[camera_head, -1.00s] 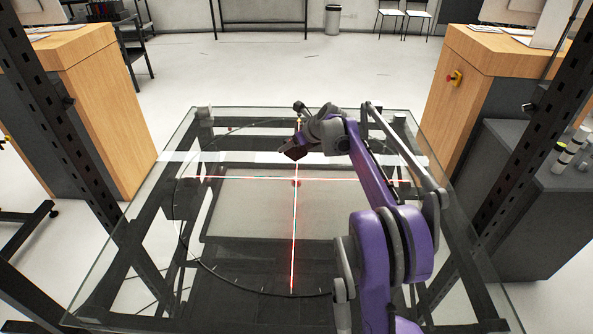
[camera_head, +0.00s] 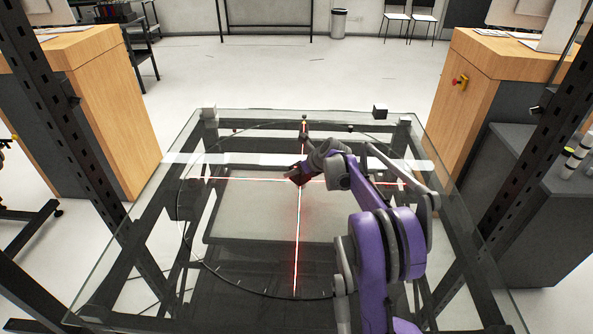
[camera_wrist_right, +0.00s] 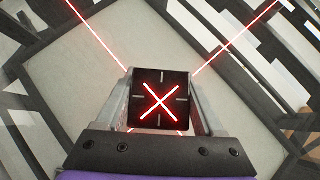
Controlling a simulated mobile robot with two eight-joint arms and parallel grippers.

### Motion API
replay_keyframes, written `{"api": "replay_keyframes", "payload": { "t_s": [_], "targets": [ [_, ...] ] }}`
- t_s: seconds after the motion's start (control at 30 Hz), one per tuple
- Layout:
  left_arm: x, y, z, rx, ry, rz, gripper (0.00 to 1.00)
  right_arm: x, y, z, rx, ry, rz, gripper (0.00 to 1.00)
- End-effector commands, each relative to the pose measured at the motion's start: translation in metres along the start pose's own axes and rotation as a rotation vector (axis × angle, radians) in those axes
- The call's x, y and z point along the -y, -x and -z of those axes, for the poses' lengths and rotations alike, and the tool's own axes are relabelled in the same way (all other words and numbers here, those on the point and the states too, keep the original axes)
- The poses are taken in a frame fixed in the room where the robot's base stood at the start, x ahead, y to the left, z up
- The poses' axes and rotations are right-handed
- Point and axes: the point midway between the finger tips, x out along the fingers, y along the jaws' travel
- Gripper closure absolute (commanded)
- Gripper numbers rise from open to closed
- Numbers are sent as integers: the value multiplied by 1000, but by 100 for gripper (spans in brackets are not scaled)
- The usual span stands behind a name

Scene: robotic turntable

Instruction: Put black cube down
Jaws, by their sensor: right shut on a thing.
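The black cube (camera_wrist_right: 160,98) sits between the two fingers of my right gripper (camera_head: 298,177) in the right wrist view. The gripper is shut on it. A red laser cross shows on the cube's dark face, with pale tick marks around it. In the head view the gripper is over the glass turntable (camera_head: 250,268), close to where the red laser lines cross. The cube's underside is hidden, so I cannot tell whether it touches the glass. My left gripper is not in view.
A small dark block (camera_head: 380,112) stands at the table's far right edge. Dark upright posts (camera_head: 63,90) flank the table, with wooden cabinets (camera_head: 105,105) beyond. The glass left of the arm and in front of the gripper is clear.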

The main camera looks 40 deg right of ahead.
Motion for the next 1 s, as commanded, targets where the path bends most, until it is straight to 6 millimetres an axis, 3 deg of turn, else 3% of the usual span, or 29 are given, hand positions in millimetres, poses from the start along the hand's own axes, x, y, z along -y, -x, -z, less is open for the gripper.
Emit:
{"api": "replay_keyframes", "payload": {
  "t_s": [0.2,0.23,0.4,0.73,1.0],
  "targets": [
    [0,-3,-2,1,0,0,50,0,-3,3,0,0,0,100],
    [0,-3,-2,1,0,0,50,0,-4,4,0,0,0,29],
    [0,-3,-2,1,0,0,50,0,-3,3,0,0,0,0],
    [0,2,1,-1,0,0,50,0,2,-2,1,0,0,0],
    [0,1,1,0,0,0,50,1,53,0,0,-3,2,0]
  ]
}}
